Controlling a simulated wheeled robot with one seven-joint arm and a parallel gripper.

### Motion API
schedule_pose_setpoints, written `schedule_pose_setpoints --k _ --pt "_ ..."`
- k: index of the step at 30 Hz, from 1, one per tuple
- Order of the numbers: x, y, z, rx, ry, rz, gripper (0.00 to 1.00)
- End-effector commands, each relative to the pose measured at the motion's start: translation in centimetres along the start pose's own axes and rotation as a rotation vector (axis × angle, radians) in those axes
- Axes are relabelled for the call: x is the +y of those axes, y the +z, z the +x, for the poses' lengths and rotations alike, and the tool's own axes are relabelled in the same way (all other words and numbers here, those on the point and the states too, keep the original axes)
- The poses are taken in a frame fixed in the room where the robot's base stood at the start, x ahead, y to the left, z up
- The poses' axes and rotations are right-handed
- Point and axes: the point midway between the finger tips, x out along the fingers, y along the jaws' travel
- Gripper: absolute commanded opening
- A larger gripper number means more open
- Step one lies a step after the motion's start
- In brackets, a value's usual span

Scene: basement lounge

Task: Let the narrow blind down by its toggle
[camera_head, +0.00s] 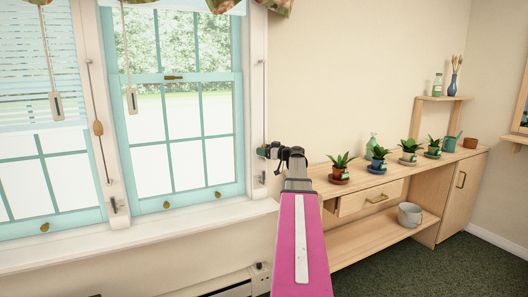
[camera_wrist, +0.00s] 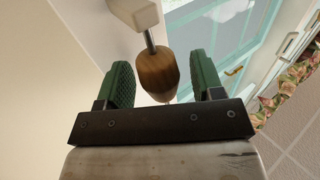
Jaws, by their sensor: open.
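In the wrist view a brown wooden toggle (camera_wrist: 157,72) on a thin metal rod lies between the two green fingers of my gripper (camera_wrist: 160,78). The fingers are open, with a gap on each side of the toggle. In the head view my gripper (camera_head: 266,152) is at the lower end of the cord (camera_head: 264,100) right of the right window, and it hides the toggle there. A slatted blind (camera_head: 35,80) covers the upper half of the left window. Another wooden toggle (camera_head: 97,128) hangs between the windows.
Two pale tags (camera_head: 56,106) (camera_head: 131,100) hang on cords before the windows. The white sill (camera_head: 150,230) runs below. Right of my arm, a wooden shelf unit (camera_head: 340,205) carries several potted plants (camera_head: 340,166). A floral valance (camera_head: 222,5) is at the top.

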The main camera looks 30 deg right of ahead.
Motion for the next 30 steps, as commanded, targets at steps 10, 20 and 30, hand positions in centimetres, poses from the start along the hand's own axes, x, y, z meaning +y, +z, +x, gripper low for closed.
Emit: schedule_pose_setpoints --k 10,20,30 --pt "0.0 0.0 0.1 0.0 0.0 0.0 0.42" --pt "0.0 -0.1 0.1 0.0 0.0 0.0 0.0" --pt "0.0 -4.1 0.1 0.001 0.0 -0.004 0.0"
